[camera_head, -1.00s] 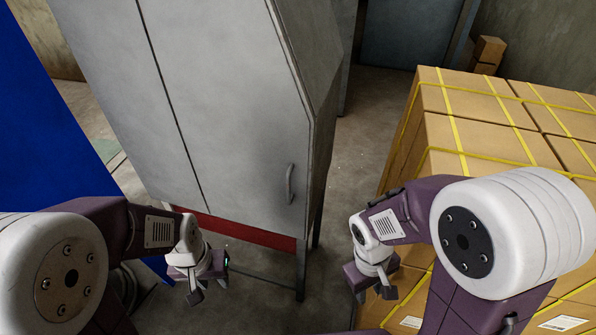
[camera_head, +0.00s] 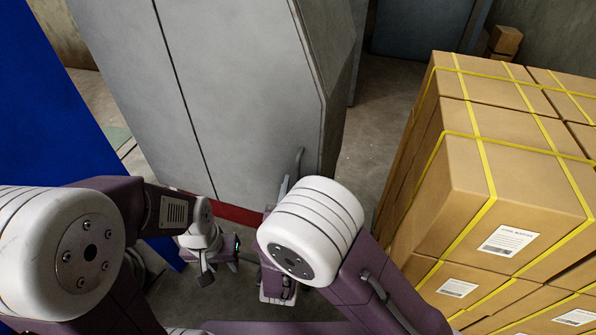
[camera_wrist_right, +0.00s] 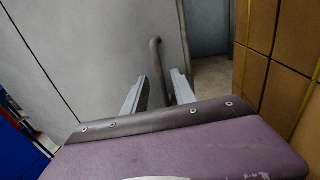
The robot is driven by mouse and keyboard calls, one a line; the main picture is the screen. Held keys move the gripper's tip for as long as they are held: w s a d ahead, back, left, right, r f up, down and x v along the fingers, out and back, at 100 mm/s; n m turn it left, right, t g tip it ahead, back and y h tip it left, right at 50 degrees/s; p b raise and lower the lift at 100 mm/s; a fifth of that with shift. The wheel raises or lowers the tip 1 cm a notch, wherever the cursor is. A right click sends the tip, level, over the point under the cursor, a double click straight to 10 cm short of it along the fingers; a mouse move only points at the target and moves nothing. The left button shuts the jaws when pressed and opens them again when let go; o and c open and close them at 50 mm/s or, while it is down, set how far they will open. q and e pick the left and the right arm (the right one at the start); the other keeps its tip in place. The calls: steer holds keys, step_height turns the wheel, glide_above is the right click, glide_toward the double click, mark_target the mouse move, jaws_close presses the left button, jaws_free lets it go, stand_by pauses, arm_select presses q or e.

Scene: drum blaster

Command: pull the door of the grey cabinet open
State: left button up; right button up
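The grey cabinet (camera_head: 240,90) stands ahead, its door shut, with a dark vertical seam left of the handle. The curved handle (camera_head: 299,160) is low on the door near its right edge; it also shows in the right wrist view (camera_wrist_right: 156,66). My right gripper (camera_wrist_right: 158,88) is open, its two fingers apart with the handle showing between and beyond them. In the head view my right arm hides most of that gripper. I cannot tell whether the fingers touch the handle. My left gripper (camera_head: 207,275) hangs low in front of the cabinet, holding nothing visible; its finger gap is unclear.
Strapped cardboard boxes (camera_head: 480,190) are stacked on the right, close to my right arm. A blue panel (camera_head: 50,110) stands on the left. Bare floor (camera_head: 375,130) lies between the cabinet and the boxes.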

mark_target(298, 174)
steer(key=w, duration=0.4)
steer(key=shift+w+d, duration=0.25)
steer(key=shift+d, duration=0.05)
jaws_close()
stand_by(1.1)
